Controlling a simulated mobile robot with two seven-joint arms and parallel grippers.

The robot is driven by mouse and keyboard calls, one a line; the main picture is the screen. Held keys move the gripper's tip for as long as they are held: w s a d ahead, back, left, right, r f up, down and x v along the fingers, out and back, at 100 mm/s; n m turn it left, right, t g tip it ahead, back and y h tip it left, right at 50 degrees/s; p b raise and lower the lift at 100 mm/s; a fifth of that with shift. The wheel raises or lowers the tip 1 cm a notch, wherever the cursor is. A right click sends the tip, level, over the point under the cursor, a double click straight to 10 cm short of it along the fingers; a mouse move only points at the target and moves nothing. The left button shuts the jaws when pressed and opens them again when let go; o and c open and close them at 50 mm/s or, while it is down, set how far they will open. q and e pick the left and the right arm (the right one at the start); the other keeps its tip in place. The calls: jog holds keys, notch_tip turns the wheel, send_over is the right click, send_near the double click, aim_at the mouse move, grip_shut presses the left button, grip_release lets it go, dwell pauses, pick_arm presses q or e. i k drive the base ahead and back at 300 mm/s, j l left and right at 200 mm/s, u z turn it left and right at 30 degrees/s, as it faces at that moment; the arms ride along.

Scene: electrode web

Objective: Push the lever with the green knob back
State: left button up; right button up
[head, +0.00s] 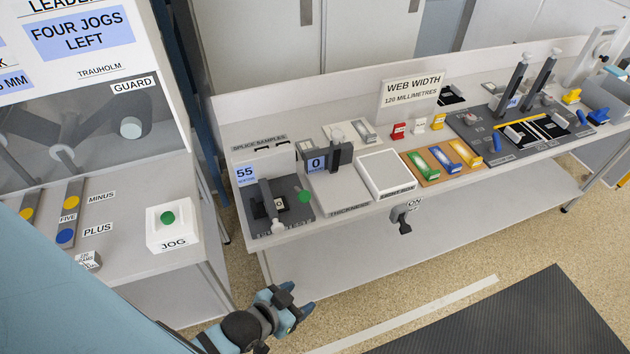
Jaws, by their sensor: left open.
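A green knob (304,196) shows at the right side of a dark grey unit (290,218) at the left end of the bench. Its lever arm is hard to make out at this size. A grey upright bar (268,203) stands on the same unit, left of the knob. My left gripper (298,297) is open and empty, with blue fingertips. In the picture it is below the knob, in front of the bench's lower shelf, and apart from the knob. My right gripper is not in view.
A machine at left has a white JOG box with a green button (167,217). The bench carries a white tray (387,190), a brown tray with coloured pieces, and a dark panel with two tall levers (513,82). A black switch (405,222) hangs on the front edge. Floor in front is clear.

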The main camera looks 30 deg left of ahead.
aim_at(304, 196)
jog(key=l+u, duration=0.2)
jog(key=l, duration=0.35)
jog(key=k+l+u, duration=0.2)
jog(key=l, duration=0.3)
jog(key=l+u, duration=0.2)
jog(key=l, duration=0.35)
